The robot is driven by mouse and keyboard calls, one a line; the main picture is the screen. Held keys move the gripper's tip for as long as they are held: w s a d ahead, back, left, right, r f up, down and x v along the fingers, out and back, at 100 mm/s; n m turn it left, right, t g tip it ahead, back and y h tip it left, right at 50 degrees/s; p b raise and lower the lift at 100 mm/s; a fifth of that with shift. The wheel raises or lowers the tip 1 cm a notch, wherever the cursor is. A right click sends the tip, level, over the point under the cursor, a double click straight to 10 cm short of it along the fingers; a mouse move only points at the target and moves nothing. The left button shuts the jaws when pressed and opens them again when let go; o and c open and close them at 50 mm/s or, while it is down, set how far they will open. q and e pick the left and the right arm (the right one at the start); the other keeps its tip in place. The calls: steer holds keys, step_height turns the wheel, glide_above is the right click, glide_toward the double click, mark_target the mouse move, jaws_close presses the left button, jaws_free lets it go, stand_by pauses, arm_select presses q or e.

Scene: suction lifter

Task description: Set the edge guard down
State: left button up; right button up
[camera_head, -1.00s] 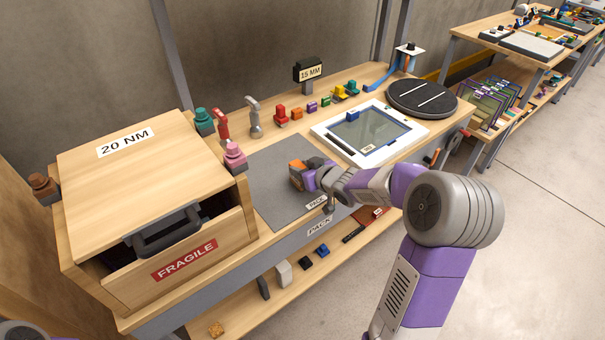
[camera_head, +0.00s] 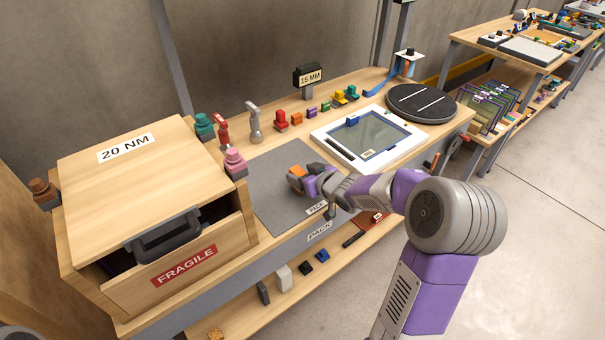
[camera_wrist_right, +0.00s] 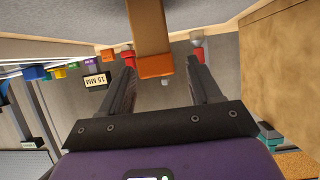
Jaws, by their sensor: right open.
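The edge guard is most likely the brown block with an orange end (camera_head: 297,170) at my right gripper, over the grey mat (camera_head: 270,200). In the right wrist view this block (camera_wrist_right: 153,45) hangs in from the top edge, with its orange end between the two fingertips. My right gripper (camera_head: 308,178) is low over the mat. In the wrist view it is open (camera_wrist_right: 162,68), with a gap on each side of the block. Whether the block lies flat on the mat is hard to tell. My left gripper is out of view.
A wooden crate (camera_head: 150,205) marked FRAGILE stands left of the mat. A white-framed panel (camera_head: 335,149) lies to the right, with a black turntable (camera_head: 405,98) behind it. Several small coloured parts and a grey clamp (camera_head: 254,125) line the back. The mat's middle is bare.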

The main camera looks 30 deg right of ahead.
steer(key=p+v, duration=0.4)
steer(key=v, duration=0.7)
steer(key=shift+s, duration=0.3)
